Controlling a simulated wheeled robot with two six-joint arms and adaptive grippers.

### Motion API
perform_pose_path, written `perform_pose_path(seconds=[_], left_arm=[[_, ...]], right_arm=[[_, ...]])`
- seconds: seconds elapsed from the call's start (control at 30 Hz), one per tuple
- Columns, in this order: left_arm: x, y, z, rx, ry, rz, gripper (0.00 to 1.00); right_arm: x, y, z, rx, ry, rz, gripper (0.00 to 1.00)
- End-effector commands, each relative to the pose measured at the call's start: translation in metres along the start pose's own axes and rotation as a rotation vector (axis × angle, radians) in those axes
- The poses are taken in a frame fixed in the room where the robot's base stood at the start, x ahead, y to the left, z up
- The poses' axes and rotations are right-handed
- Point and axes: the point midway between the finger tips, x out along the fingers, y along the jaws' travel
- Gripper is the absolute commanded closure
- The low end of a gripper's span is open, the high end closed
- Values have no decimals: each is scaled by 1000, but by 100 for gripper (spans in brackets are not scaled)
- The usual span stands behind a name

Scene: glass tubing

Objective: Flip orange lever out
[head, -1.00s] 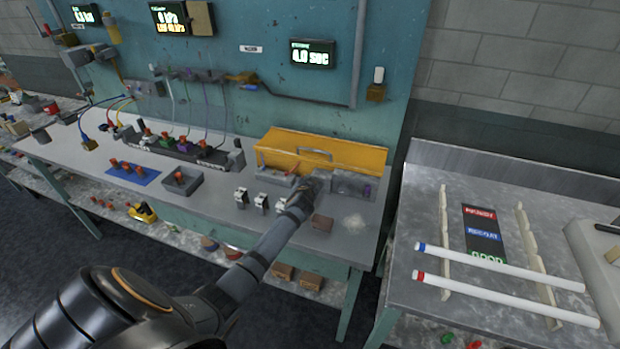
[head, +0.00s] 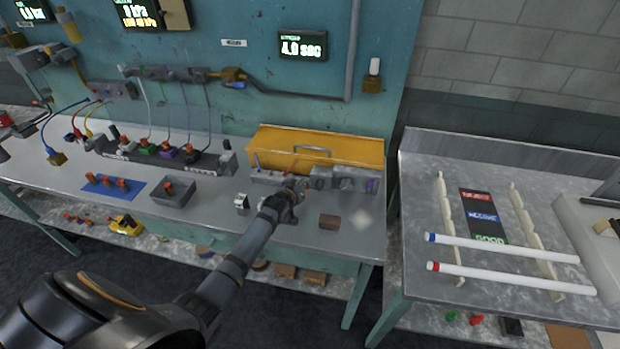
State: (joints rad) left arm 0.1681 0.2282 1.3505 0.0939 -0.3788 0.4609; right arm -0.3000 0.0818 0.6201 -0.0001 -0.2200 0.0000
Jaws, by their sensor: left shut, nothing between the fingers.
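My left gripper (head: 298,186) is at the front of a grey fixture (head: 345,180) on the bench, below the yellow toolbox. Its fingers look closed with nothing between them; the tips overlap the fixture, and I cannot tell whether they touch it. A thin orange lever-like piece (head: 293,163) stands up just behind the gripper, small and partly blurred. Other orange-red handles are on the dark manifold (head: 150,147) at the left. My right gripper is not in view.
The yellow toolbox (head: 345,150) stands behind the fixture against the teal panel. White-and-black clips (head: 241,203) and a brown block (head: 329,222) lie near the bench front. A grey box (head: 172,191) and a blue mat (head: 100,187) are left.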

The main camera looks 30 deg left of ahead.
Motion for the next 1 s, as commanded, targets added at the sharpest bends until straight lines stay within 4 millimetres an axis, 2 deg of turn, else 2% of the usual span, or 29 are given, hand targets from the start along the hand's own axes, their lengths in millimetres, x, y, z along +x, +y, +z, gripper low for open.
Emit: perform_pose_path(seconds=[0.47,0.57,0.73,0.77,0.8,1.0], left_arm=[[0,1,0,-4,0,2,100],[-2,4,-10,-4,1,2,100],[-11,17,-52,-5,3,3,100],[-14,14,-40,-3,-2,3,100],[-23,14,-36,-1,-1,3,100],[-67,19,-34,-1,0,4,100]], right_arm=[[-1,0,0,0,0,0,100],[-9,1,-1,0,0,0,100],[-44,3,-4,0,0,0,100],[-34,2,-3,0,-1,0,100],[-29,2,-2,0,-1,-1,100],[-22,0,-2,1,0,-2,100]])
